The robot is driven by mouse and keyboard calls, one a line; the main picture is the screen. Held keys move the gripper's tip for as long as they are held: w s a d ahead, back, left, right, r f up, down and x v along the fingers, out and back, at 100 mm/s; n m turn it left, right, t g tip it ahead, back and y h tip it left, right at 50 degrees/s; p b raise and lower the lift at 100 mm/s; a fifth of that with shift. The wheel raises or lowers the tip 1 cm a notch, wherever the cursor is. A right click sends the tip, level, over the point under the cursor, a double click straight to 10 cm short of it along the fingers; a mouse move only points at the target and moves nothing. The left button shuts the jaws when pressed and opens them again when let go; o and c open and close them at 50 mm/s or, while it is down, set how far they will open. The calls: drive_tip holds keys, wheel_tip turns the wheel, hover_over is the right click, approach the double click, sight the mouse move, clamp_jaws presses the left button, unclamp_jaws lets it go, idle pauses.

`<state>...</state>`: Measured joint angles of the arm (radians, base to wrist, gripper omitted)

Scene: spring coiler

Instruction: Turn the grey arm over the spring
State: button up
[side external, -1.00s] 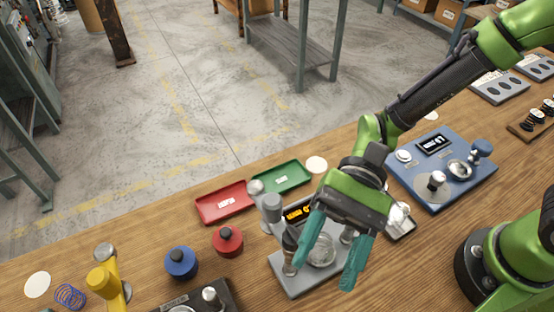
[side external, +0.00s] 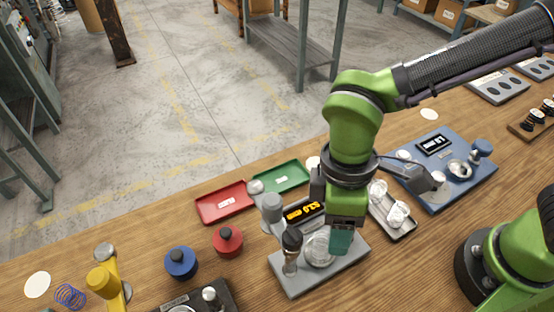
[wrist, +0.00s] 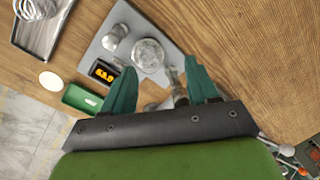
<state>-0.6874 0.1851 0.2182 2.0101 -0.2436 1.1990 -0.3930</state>
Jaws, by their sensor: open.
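A grey tester (side external: 318,277) stands on the bench with a lit orange display (side external: 303,212). It carries a round silvery disc (side external: 317,249), a grey cylinder-topped post (side external: 271,207) and a dark-handled lever (side external: 291,250). I cannot tell which part is the grey arm, and no spring is clear on the tester. My gripper (side external: 341,241) points down over the tester's right side, close to the disc. In the wrist view, my gripper (wrist: 160,64) has its fingers spread, with the disc (wrist: 148,55) near the left fingertip and nothing seen held.
Red (side external: 225,202) and green (side external: 281,177) trays lie behind the tester. A grey tray (side external: 394,213) of pale items and a blue station (side external: 443,172) stand right.

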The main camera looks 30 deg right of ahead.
sight(322, 240)
drive_tip(key=shift+w+a+r+n+t, duration=0.25)
drive_tip(key=shift+w+r+n+t, duration=0.3)
drive_tip(key=shift+w+n+t, duration=0.25)
wheel_tip(322, 240, down, 8)
drive_tip(key=shift+w+d+f, duration=0.1)
drive_tip(key=shift+f, duration=0.1)
drive_tip(key=shift+w+r, duration=0.1)
drive_tip(key=shift+r, duration=0.15)
wheel_tip(322, 240, up, 6)
drive_tip(key=shift+r, duration=0.15)
drive_tip(key=w+d+f+m, duration=0.1)
drive_tip(key=w+d+m, duration=0.2)
drive_tip(key=w+m, duration=0.2)
drive_tip(key=w+d+f+m, duration=0.2)
drive_tip(key=w+m, duration=0.3)
drive_tip(key=w, duration=0.6)
drive_tip(key=shift+w+d+f, duration=0.25)
drive_tip(key=shift+d+f, duration=0.05)
drive_tip(key=shift+d, duration=0.6)
